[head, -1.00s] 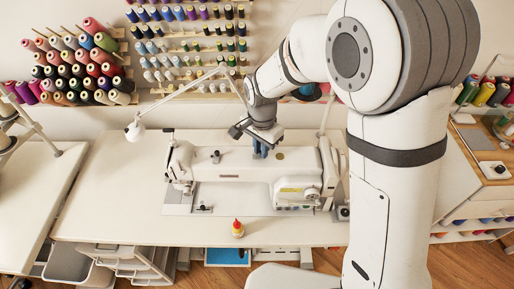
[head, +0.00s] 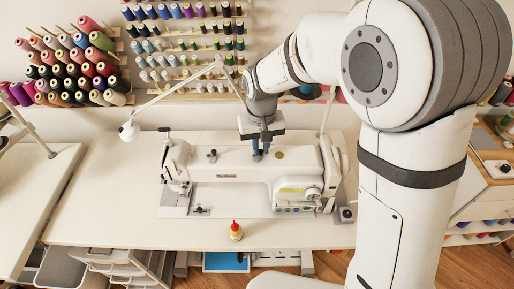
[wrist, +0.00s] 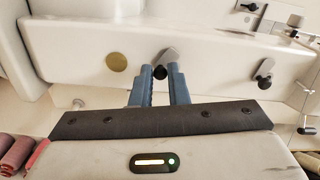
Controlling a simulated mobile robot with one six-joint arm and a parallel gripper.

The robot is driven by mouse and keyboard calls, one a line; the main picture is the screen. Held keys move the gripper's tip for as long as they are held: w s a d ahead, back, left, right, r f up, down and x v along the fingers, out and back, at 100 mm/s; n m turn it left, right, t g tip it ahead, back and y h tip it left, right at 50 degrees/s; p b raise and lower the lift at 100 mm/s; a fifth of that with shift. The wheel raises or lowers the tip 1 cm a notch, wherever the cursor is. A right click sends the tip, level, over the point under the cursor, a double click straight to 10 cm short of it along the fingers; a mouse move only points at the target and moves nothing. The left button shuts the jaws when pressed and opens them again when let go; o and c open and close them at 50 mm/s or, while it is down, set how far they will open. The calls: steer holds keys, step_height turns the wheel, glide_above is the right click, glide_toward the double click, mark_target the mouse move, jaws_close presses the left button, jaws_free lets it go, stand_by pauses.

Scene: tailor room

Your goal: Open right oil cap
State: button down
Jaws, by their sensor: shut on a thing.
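The white sewing machine (head: 240,172) stands on the table. My gripper (head: 261,153) points down at the top of its arm. In the wrist view, my gripper's blue fingers (wrist: 160,78) are closed around the black knob of the right oil cap (wrist: 167,55). A grey metal part of this cap shows just past the fingertips; the rest of the knob is hidden between them. How far the cap is turned or opened cannot be told. The other oil cap (head: 212,156), with a similar black knob, is to the left; it also shows in the wrist view (wrist: 264,73), apart from my gripper.
A brass disc (wrist: 117,62) lies flush on the machine top beside the fingers. A lamp arm (head: 180,92) crosses behind the machine. A small yellow bottle with a red tip (head: 236,231) stands near the table's front edge. Thread racks (head: 185,50) cover the wall behind.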

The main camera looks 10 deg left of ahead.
mark_target(261, 150)
steer(key=n, duration=0.2)
steer(key=n+b, duration=0.1)
steer(key=n, duration=0.1)
steer(key=shift+w+a+r+n, duration=0.1)
steer(key=shift+w+r+n, duration=0.1)
steer(key=shift+n, duration=0.2)
stand_by(0.4)
steer(key=c, duration=1.6)
jaws_free()
steer(key=shift+a+f, duration=0.1)
steer(key=shift+o, duration=0.8)
steer(key=shift+s, duration=0.1)
step_height(261, 150, up, 8)
steer(key=shift+b, duration=0.3)
steer(key=shift+f, duration=0.15)
